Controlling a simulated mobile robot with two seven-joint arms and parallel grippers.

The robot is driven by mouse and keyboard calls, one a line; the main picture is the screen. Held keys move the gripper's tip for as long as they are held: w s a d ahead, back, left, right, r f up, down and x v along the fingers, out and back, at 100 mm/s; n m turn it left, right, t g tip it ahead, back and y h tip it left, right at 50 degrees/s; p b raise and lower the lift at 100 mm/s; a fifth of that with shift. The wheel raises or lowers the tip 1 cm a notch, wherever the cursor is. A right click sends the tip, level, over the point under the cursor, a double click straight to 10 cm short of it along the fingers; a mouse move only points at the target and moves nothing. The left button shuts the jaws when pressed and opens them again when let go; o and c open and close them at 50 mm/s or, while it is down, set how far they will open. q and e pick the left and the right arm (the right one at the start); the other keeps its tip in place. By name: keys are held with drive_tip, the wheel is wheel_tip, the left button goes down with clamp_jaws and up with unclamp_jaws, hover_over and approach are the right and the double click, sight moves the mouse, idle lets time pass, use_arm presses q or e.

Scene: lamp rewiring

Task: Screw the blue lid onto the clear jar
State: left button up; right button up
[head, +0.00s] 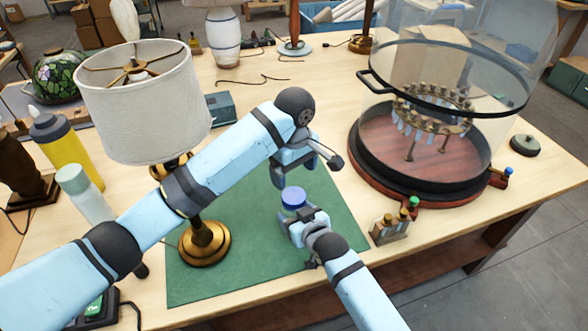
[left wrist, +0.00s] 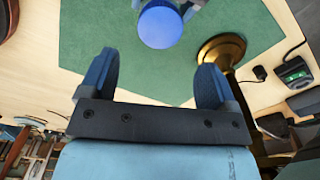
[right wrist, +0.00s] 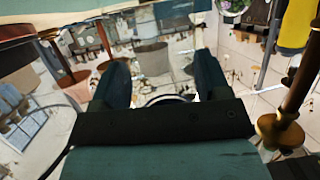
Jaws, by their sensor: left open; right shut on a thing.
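The blue lid (head: 294,197) sits level over the mat, at the fingers of my right gripper (head: 298,225). That gripper is shut on the clear jar, which is mostly hidden under the lid and between the fingers. I cannot tell how tightly the lid sits on the jar. My left gripper (head: 306,166) is open and empty, above the lid and apart from it. In the left wrist view the lid (left wrist: 160,25) lies beyond the gap between my open left fingers (left wrist: 153,82), with parts of the right gripper beside it.
The green mat (head: 200,285) lies below. A lamp with a white shade (head: 145,110) and brass base stands left, close to my left arm. A large glass cylinder (head: 440,130) on a dark red base stands right. A small rack (head: 391,229) with coloured caps stands near the front edge.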

sight(293, 195)
use_arm(q)
drive_tip(key=shift+f, duration=0.15)
drive_tip(key=shift+f, duration=3.9)
drive_tip(key=c, duration=1)
drive_tip(key=shift+o, duration=0.2)
drive_tip(key=m, duration=0.7)
drive_tip(key=o, duration=1)
